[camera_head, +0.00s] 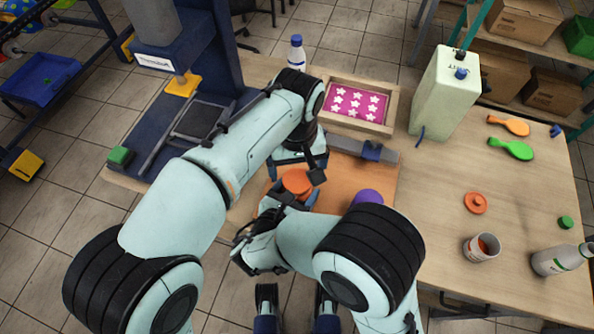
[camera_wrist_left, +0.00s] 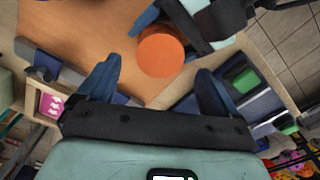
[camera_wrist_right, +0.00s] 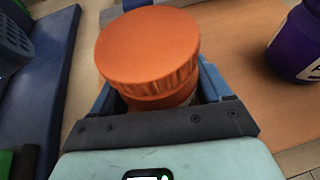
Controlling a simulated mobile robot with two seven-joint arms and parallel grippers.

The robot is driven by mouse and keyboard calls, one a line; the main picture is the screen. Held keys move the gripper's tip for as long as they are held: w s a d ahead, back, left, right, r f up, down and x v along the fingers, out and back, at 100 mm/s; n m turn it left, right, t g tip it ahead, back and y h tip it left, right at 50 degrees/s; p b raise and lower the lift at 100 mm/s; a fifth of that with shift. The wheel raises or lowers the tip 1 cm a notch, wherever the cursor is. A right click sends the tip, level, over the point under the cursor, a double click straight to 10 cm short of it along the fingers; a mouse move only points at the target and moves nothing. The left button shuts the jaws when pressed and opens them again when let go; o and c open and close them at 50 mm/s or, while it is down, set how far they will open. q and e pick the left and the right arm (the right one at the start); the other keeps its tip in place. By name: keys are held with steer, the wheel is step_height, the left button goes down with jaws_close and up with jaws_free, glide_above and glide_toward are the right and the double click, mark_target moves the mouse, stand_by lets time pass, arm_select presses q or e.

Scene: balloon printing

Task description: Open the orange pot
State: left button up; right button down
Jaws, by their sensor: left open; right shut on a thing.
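The orange pot (camera_wrist_right: 148,60) has its ridged orange lid on and stands roughly upright between the fingers of my right gripper (camera_wrist_right: 158,98). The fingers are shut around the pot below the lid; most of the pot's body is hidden. My left gripper (camera_head: 298,166) is open and empty, close to the pot. In the left wrist view the lid (camera_wrist_left: 160,52) lies ahead of the spread left fingers, apart from them.
A purple pot (camera_head: 367,198) stands close to the right of the orange pot. A pink star screen (camera_head: 356,103) lies behind. On the right are a loose orange lid (camera_head: 476,203), an open jar (camera_head: 481,248) with orange inside, and a bottle (camera_head: 560,259). A tall pale container (camera_head: 443,95) stands behind.

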mark_target(297, 180)
arm_select(q)
steer(key=shift+r, duration=0.3)
steer(key=shift+c, duration=0.2)
steer(key=m, duration=0.1)
steer(key=r+m, duration=0.1)
steer(key=m, duration=0.1)
steer(key=shift+r+m, duration=0.1)
steer(key=shift+m, duration=0.2)
step_height(297, 180, up, 2)
steer(key=m, duration=0.6)
steer(key=shift+m, duration=0.3)
steer(key=shift+f, duration=3.9)
steer(key=shift+c, duration=0.3)
steer(key=c, duration=1)
steer(key=n, duration=0.4)
steer(key=shift+c, duration=0.2)
steer(key=n, duration=0.6)
